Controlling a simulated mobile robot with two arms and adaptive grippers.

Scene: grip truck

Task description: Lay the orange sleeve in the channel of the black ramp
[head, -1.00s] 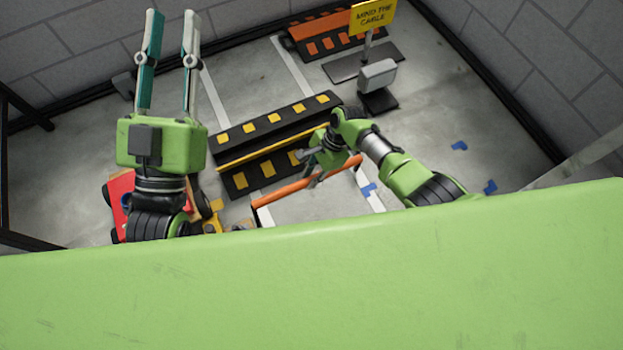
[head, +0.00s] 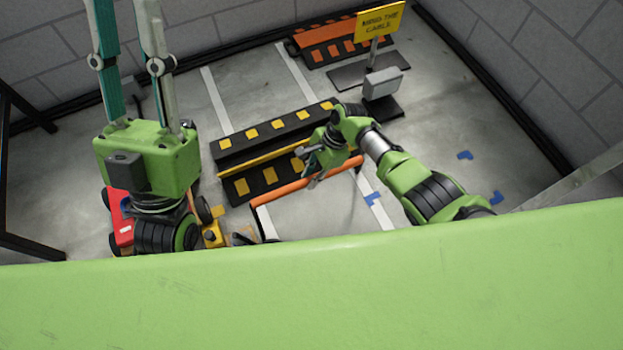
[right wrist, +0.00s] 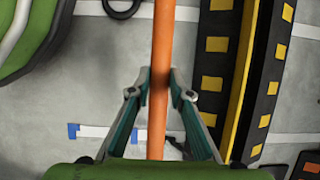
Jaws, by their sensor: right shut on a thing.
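The black ramp (head: 226,163) with yellow blocks lies on the floor in the middle of the head view; a yellow strip runs along its length. The orange sleeve (head: 285,191) is a long straight tube beside the ramp's near side, roughly parallel to it. My right gripper (head: 314,172) is shut on the sleeve. In the right wrist view the sleeve (right wrist: 161,60) passes between the fingers, with the ramp (right wrist: 216,75) apart from it to the right. The sleeve's height is hard to judge. My left gripper (head: 127,25) is raised, open and empty, its tips cut off.
A yellow sign (head: 380,20) and a grey box (head: 382,83) on a black base stand behind the ramp. An orange-and-black ramp (head: 325,42) lies at the back wall. A red toy truck (head: 121,222) is at left. Floor at right is clear apart from blue marks.

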